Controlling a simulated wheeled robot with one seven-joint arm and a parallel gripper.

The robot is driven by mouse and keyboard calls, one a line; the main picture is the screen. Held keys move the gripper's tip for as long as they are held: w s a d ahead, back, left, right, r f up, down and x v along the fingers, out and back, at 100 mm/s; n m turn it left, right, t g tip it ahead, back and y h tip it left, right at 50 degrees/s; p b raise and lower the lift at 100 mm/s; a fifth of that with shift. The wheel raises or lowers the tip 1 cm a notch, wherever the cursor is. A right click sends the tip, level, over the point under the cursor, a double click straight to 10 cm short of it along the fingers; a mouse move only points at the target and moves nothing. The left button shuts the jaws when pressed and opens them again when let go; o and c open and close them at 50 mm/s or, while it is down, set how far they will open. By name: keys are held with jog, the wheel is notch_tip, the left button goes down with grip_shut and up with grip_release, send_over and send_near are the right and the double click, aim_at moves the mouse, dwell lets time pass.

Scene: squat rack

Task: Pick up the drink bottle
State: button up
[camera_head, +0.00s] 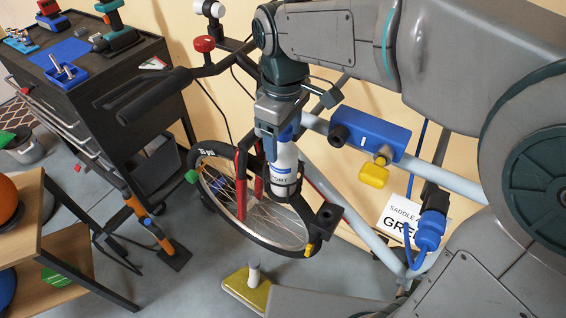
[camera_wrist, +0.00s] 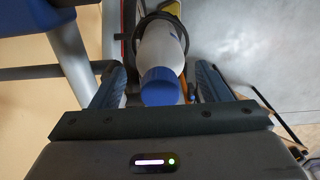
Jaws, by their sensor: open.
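The drink bottle (camera_head: 284,165) is white with a blue cap and a dark band low down. It stands near upright in a dark ring-shaped holder beside the bicycle frame. In the wrist view the bottle (camera_wrist: 160,58) shows from above, its blue cap nearest me. My gripper (camera_head: 281,128) is above the bottle in the head view, pointing down at its top. In the wrist view my gripper (camera_wrist: 165,85) is open, with one finger on each side of the cap and gaps visible.
The bicycle frame tube (camera_head: 330,200) runs close beside the bottle. A blue clamp (camera_head: 370,133) with a yellow knob sits to the right. The front wheel (camera_head: 225,200) is behind and left. A black tool cart (camera_head: 110,80) stands at the left, and open floor shows between.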

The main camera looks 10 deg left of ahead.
jog(key=shift+f, duration=0.2)
grip_shut()
jog(key=shift+r, duration=0.1)
